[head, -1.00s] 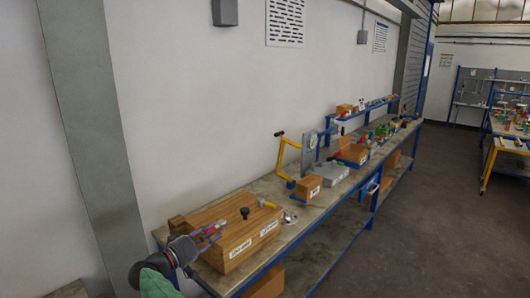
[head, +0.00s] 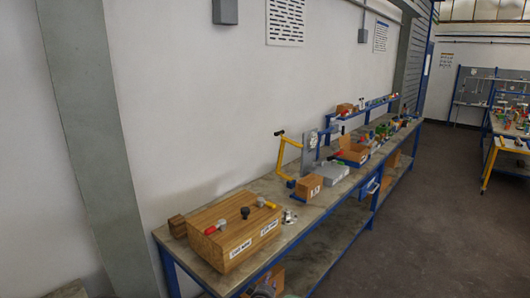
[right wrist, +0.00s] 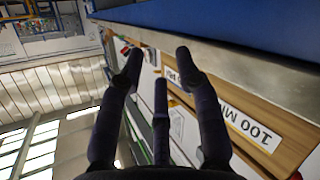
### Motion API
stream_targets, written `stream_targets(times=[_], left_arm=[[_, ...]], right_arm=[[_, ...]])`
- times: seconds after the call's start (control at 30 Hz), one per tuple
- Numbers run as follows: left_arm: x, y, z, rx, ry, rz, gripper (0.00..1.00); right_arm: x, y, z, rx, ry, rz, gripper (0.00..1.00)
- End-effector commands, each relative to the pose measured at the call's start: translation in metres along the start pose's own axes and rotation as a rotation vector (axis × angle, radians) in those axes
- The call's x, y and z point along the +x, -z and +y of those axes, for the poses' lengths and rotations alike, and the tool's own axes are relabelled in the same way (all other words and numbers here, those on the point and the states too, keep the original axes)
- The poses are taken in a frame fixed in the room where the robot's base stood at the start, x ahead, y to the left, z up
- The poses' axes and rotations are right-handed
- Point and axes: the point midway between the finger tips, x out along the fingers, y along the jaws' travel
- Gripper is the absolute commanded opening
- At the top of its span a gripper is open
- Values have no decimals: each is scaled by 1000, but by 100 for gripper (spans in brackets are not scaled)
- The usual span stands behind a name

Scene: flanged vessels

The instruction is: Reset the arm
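My right gripper (right wrist: 158,65) shows in the right wrist view with its dark fingers spread apart and nothing between them. In the head view only a small grey part of my right arm shows at the bottom edge, low beside the bench front; its fingers cannot be made out there. A wooden box (head: 234,244) with white labels stands on the near end of the bench. A red-handled part (head: 215,228), a dark knob (head: 245,212) and a yellow-handled part (head: 266,203) stand on its top. My left gripper is not in view.
The long bench (head: 312,214) runs along the wall, with a lower shelf. A small brown block (head: 177,226), a small carton (head: 309,187) and a yellow-armed stand (head: 290,155) are on it. The floor (head: 430,225) right of the bench is clear.

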Motion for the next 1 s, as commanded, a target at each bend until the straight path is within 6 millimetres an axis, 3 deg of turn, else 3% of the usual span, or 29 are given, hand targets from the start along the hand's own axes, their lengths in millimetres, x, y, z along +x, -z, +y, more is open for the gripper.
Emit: stream_targets(times=[0.03, 0.1, 0.27, 0.37, 0.5, 0.7, 0.8, 1.0], left_arm=[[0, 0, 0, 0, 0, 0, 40], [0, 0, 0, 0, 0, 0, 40], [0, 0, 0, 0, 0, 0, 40], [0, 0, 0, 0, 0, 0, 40], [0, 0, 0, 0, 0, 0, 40], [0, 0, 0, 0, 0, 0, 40], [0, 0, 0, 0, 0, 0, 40], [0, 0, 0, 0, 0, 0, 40]], right_arm=[[-3, -34, 3, 24, 51, -48, 34], [-14, -78, 3, 72, 129, -118, 34], [-59, -174, 3, 198, 288, -308, 34], [-99, -225, 4, 284, 369, -442, 34], [-168, -286, 6, 405, 462, -643, 34], [-278, -343, 13, 568, 552, -934, 34], [-322, -356, 16, 628, 574, -1045, 34], [-384, -368, 21, 704, 598, -1202, 34]])
